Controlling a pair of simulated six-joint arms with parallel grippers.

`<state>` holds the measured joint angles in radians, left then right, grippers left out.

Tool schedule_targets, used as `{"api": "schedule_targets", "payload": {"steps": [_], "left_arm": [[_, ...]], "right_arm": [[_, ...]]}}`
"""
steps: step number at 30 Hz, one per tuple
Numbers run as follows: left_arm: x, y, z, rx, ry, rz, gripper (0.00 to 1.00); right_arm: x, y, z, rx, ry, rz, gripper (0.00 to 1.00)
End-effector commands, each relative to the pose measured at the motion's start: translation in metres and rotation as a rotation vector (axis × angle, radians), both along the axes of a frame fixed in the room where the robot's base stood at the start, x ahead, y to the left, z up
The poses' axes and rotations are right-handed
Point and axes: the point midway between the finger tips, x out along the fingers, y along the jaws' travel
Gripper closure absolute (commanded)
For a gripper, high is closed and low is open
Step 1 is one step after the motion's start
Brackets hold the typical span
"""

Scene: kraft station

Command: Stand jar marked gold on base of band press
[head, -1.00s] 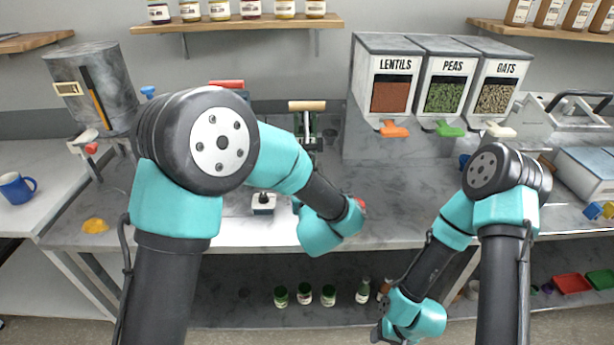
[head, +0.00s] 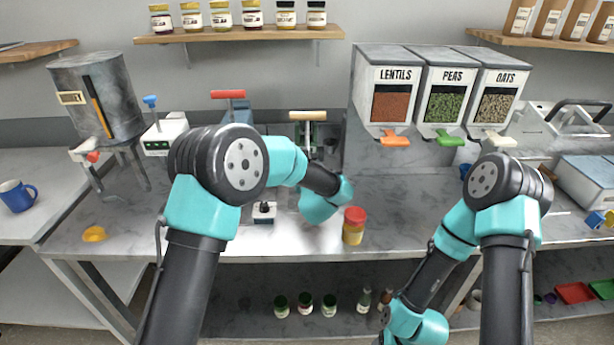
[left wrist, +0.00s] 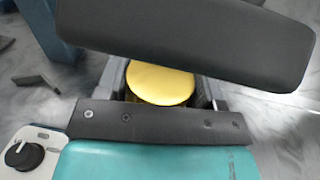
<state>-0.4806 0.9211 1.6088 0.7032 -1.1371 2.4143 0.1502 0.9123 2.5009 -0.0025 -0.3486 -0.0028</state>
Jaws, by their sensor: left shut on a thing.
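My left gripper (left wrist: 160,92) is shut around a round jar with a yellow-gold top (left wrist: 160,84), which sits between its fingers in the left wrist view. My left wrist hides the gripper and this jar in the head view, and I cannot read a mark or see the jar's underside. Behind my left arm stand a lever press with a red handle and blue body (head: 237,115) and a green press with a wooden handle (head: 307,117). I cannot tell which is the band press; their bases are mostly hidden. My right gripper is out of view below the head picture.
A red-lidded yellow jar (head: 353,226) stands near the counter's front edge, right of my left wrist. A small white device with a black knob (head: 264,213) stands left of it. Dispensers (head: 440,90) stand at the back right. The counter below them is largely clear.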

Motion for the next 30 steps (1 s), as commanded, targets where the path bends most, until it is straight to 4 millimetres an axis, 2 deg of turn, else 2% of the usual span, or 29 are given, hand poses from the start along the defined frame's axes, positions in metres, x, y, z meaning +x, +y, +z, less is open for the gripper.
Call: {"api": "schedule_targets", "payload": {"steps": [6,12,14,28,29,30], "left_arm": [[0.010,0.001,0.000,-0.002,-0.002,0.001,0.80],[0.009,0.000,-0.029,0.001,0.001,0.000,0.80],[0.008,0.000,-0.034,0.000,0.000,-0.001,0.80],[0.008,0.000,-0.039,-0.001,-0.002,-0.001,0.80],[0.008,0.000,-0.039,-0.001,0.000,-0.001,0.36],[0.008,0.000,-0.039,-0.001,0.000,-0.001,0.32]], "right_arm": [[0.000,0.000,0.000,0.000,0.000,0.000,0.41],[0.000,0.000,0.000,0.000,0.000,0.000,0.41],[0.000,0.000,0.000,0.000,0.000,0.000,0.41],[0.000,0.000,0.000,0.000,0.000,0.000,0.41],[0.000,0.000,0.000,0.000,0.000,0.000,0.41],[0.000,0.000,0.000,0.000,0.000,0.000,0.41]]}}
